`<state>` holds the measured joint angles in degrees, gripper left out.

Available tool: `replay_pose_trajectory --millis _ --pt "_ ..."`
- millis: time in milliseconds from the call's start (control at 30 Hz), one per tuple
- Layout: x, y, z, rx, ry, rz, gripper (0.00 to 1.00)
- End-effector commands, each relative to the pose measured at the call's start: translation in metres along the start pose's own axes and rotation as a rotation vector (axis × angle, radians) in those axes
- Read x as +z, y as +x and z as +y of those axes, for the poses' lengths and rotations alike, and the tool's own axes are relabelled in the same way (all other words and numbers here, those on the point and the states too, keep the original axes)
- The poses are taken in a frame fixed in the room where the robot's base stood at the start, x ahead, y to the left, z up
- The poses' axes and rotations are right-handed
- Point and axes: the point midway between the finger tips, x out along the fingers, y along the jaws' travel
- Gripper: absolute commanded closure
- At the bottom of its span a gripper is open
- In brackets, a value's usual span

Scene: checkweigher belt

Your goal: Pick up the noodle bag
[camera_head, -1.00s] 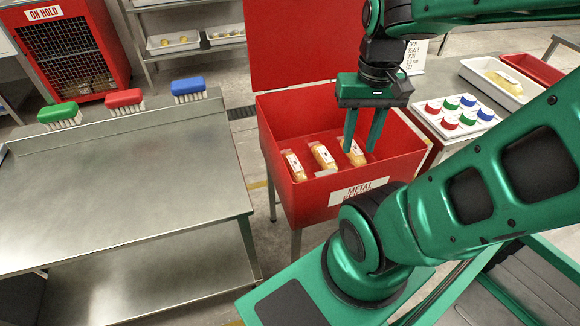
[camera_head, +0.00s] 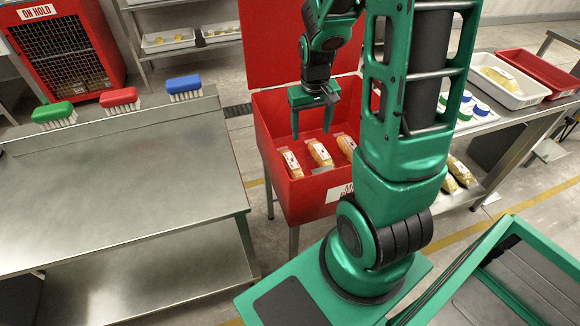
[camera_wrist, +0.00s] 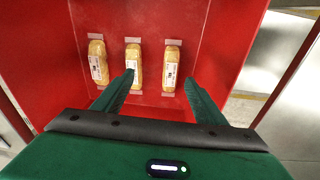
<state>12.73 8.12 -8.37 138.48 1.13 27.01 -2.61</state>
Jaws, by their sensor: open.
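Three yellow noodle bags with white labels lie side by side in the red metal-reject bin (camera_head: 305,205). They are the left bag (camera_head: 291,163), the middle bag (camera_head: 321,154) and the right bag (camera_head: 346,145). In the wrist view the left bag (camera_wrist: 97,62), middle bag (camera_wrist: 134,65) and right bag (camera_wrist: 171,66) lie on the bin floor. My gripper (camera_head: 312,135) is open and empty above the bags. In the wrist view its fingertips (camera_wrist: 159,78) appear either side of the right bag, the left one overlapping the middle bag. Contact is not visible.
The bin's raised red lid (camera_head: 285,45) stands behind. A bare steel table (camera_head: 120,190) is at left, with green, red and blue brushes (camera_head: 120,98) along its back. More bags (camera_head: 460,172) lie on a shelf at right, below a white tray (camera_head: 510,90).

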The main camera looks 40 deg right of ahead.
Motion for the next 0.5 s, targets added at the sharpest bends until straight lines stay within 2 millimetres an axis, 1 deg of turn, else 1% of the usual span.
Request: replay_pose_trajectory --millis 33,100,200,300,400,500 --pt "-0.008 0.019 -0.005 -0.003 -0.014 -0.003 0.35" --pt "-0.021 0.041 -0.013 -0.013 -0.034 0.008 0.35" --pt "-0.035 0.072 -0.023 -0.027 -0.056 0.022 0.35" --pt "-0.044 0.097 -0.031 -0.04 -0.071 0.034 0.35" --pt "-0.049 0.113 -0.038 -0.05 -0.082 0.044 0.35" --pt "-0.052 0.122 -0.042 -0.056 -0.087 0.05 0.35"
